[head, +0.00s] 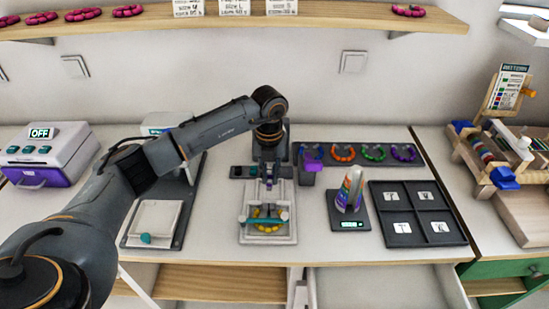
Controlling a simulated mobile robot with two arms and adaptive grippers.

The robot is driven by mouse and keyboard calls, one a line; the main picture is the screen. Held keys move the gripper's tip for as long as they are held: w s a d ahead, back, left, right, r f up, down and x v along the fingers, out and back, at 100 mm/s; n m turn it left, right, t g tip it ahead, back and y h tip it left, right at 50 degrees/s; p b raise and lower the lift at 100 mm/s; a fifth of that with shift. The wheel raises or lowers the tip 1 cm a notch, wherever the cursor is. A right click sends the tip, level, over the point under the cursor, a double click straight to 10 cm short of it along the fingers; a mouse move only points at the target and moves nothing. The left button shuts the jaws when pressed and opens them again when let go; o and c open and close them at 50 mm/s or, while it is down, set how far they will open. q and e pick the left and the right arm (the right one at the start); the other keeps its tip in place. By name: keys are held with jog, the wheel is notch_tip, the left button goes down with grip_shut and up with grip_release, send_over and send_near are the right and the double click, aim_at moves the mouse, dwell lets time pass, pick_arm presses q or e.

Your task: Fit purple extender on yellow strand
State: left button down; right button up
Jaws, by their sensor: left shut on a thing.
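The yellow strand (267,225) lies curved on a white fixture plate (250,236) at the middle of the table, partly covered by a bar with teal ends. My left gripper (269,185) points down just above and behind the strand. It is shut on a small piece, which looks like the purple extender; the fingers mostly hide it. A bit of purple (259,217) also shows at the strand's upper side, too small to make out. I cannot tell whether the held piece touches the strand. My right gripper is out of view.
A dark tray (345,164) with several coloured bracelets lies behind. A striped cone (349,190) and a dark sectioned tray (440,226) stand to the right. A white pad (152,222) on a dark base is to the left. A white drawer below is open.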

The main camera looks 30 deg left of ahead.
aim_at(270, 197)
pick_arm(q)
jog(key=shift+a+r+n, duration=0.1)
jog(key=shift+n, duration=0.2)
jog(key=shift+s+f, duration=0.1)
jog(key=shift+f, duration=0.1)
jog(key=shift+f+b, duration=2.15)
jog(key=shift+f, duration=0.75)
jog(key=c, duration=0.9)
grip_release()
jog(key=shift+c, duration=0.2)
jog(key=shift+r, duration=0.1)
jog(key=shift+r+p, duration=2.5)
jog(key=shift+r, duration=1)
